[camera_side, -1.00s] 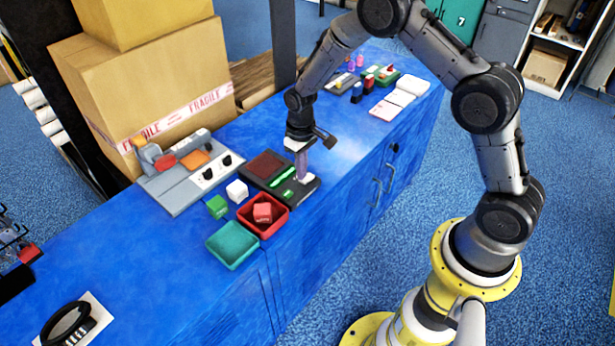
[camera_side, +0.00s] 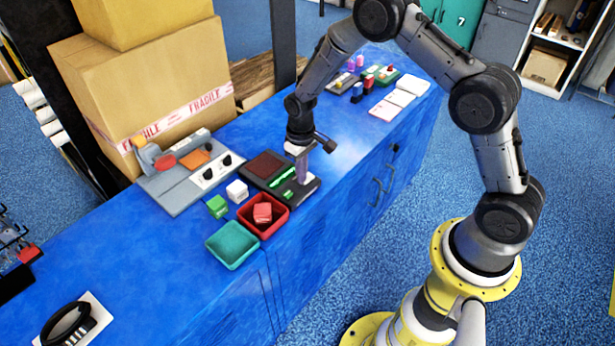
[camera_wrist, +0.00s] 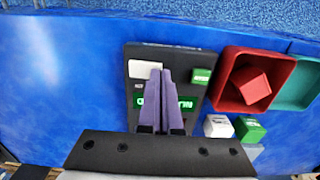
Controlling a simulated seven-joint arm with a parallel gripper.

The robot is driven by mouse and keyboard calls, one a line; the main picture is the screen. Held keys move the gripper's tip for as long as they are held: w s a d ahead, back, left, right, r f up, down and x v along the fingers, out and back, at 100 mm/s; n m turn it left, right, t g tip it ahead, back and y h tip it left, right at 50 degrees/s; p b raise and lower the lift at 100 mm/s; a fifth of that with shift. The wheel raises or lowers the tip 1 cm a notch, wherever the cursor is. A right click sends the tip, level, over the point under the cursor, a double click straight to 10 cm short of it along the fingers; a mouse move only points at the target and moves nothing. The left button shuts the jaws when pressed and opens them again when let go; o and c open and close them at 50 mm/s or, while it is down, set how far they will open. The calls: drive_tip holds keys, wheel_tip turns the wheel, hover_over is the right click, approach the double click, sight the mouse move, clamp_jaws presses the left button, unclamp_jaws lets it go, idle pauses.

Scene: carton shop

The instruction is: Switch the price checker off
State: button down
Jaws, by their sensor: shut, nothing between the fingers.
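The price checker (camera_side: 265,165) is a dark, flat device on the blue counter with a dark red panel. Its green display (camera_side: 282,178) is lit, and in the wrist view the display (camera_wrist: 185,103) is partly hidden by my fingers. The device also carries a pale, blank key (camera_wrist: 140,69) and a green key (camera_wrist: 201,76) with small lettering. My gripper (camera_side: 302,182) is shut and empty, pointing down over the device's front part. In the wrist view its purple fingertips (camera_wrist: 161,72) overlap the pale key's right edge, between the two keys. I cannot tell whether they touch the device.
A red tray (camera_side: 284,217) holding a red cube stands beside the device, with a teal tray (camera_side: 232,262) beyond it. A white cube (camera_side: 237,190) and a green cube (camera_side: 217,206) sit nearby. A grey board (camera_side: 170,192) with parts lies left.

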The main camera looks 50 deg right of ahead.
drive_tip(key=shift+f, duration=0.15)
drive_tip(key=shift+r, duration=3.55)
